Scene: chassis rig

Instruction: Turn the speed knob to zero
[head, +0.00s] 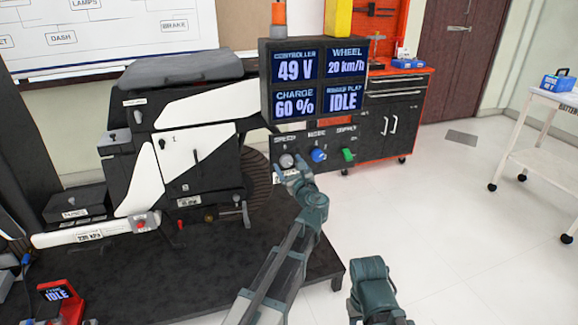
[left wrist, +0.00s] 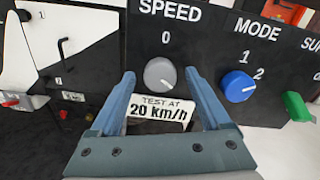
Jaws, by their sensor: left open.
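The grey speed knob (head: 286,160) is on the black control panel under the label SPEED. In the left wrist view the knob (left wrist: 158,73) shows a light pointer mark and a 0 above it. My left gripper (head: 290,175) is open in front of the panel, its fingers on either side of the knob in the wrist view, with gaps. I cannot tell whether the tips reach the knob's depth. The wheel display (head: 346,64) reads 20 km/h. A tag (left wrist: 158,110) below the knob reads TEST AT 20 km/h.
To the right of the speed knob are the blue mode knob (left wrist: 238,86) and a green supply switch (left wrist: 297,106). The black and white chassis rig (head: 180,140) stands left of the panel.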

